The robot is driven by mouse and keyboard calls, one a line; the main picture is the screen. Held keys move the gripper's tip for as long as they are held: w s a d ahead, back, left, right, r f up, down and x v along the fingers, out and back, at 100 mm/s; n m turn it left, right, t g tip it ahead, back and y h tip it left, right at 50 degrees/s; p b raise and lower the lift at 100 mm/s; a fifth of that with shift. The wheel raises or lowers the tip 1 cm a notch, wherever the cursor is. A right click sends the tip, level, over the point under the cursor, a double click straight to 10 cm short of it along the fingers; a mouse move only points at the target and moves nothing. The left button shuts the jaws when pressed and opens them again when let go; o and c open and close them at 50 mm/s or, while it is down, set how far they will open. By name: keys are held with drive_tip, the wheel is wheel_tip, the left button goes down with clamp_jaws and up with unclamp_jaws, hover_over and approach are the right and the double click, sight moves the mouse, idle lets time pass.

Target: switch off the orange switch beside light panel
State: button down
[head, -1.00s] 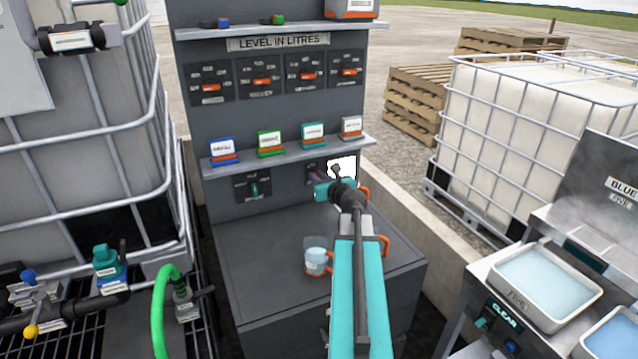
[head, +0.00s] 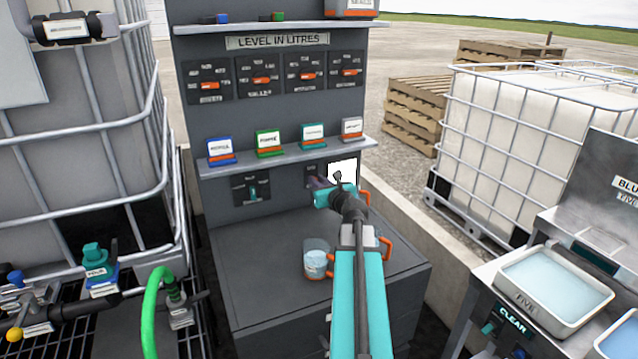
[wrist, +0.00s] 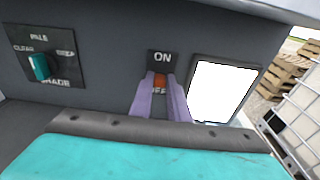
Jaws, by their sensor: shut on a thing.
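The orange switch (wrist: 160,80) is in the middle of the wrist view, below an ON label (wrist: 162,58). A lower label is mostly hidden by my fingers. My gripper (wrist: 160,98) has its two purple fingers on either side of the switch, shut on it. The light panel (wrist: 222,92) is just right of the switch and is bright white. In the head view the light panel (head: 342,169) shows behind my gripper (head: 318,184), under the lower shelf. The switch is hidden there.
A dial (wrist: 40,66) marked CLEAR and PALE is left of the switch. The shelf (head: 285,154) with several small labelled stands is just above. A clear jug (head: 317,262) and an orange-handled one (head: 384,245) behind my arm stand on the counter (head: 250,262).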

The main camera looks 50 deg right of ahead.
drive_tip(key=c, duration=1.7)
unclamp_jaws()
drive_tip(key=shift+s, duration=0.2)
drive_tip(key=b+v, duration=0.8)
drive_tip(key=shift+f+b, duration=0.1)
drive_tip(key=shift+b, duration=0.3)
drive_tip(key=b, duration=0.4)
drive_tip(key=shift+s+a+b, duration=0.15)
drive_tip(key=shift+s+b, duration=0.25)
drive_tip(key=b+v, duration=0.1)
drive_tip(key=b, duration=0.5)
drive_tip(key=shift+s+a, duration=0.2)
drive_tip(key=shift+s, duration=0.15)
drive_tip(key=shift+r+b+v, duration=0.25)
drive_tip(key=shift+b+v, duration=0.4)
drive_tip(key=shift+v, duration=0.8)
